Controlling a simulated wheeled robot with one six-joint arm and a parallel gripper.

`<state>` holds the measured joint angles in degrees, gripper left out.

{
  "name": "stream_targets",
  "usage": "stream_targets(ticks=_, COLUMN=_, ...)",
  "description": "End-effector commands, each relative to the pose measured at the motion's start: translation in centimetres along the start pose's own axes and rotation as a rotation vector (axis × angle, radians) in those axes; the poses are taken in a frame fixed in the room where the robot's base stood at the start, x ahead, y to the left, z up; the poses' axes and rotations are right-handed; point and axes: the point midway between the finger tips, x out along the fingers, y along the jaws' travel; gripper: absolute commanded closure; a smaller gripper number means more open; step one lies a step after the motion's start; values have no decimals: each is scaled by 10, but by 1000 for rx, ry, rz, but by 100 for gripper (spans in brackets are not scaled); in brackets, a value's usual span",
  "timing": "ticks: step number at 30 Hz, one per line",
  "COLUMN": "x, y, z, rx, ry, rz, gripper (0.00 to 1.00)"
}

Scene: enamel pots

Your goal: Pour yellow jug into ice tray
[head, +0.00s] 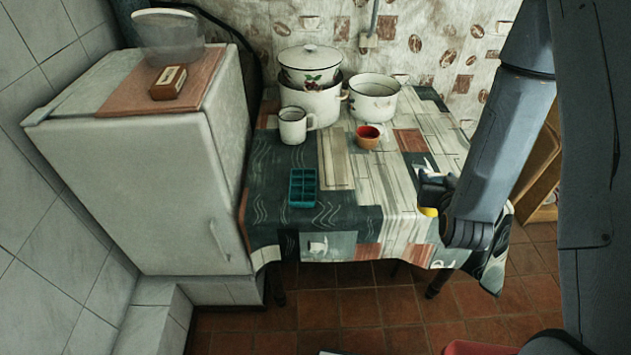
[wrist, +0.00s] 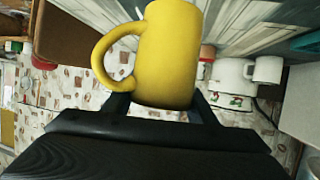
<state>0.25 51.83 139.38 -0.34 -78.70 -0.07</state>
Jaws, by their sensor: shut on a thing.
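The yellow jug (wrist: 168,50) fills the top middle of the wrist view, with its handle toward the left. My gripper (wrist: 163,108) is shut on it, one finger on each side of its body. In the head view only a small yellow part of the jug (head: 428,211) shows below my gripper (head: 434,190), at the right side of the table; the rest is hidden by my gripper and arm. The teal ice tray (head: 302,188) lies on the table left of my gripper, its compartments facing up. The jug's inside is not visible.
A fridge (head: 150,165) borders the table (head: 372,222) on the left. The cloth between tray and jug is clear.

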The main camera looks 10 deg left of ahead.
Motion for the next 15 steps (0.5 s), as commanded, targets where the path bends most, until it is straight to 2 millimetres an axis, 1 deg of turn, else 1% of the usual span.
stream_targets(ticks=5, x=5, y=-4, z=-2, rx=-5, ry=3, rz=-12, gripper=85)
stream_targets(ticks=8, x=12, y=-12, z=-3, rx=-15, ry=4, rz=-34, gripper=85)
stream_targets(ticks=11, x=23, y=-24, z=-6, rx=-29, ry=6, rz=-66, gripper=85)
stream_targets(ticks=15, x=41, y=-46, z=-9, rx=-57, ry=5, rz=-130, gripper=85)
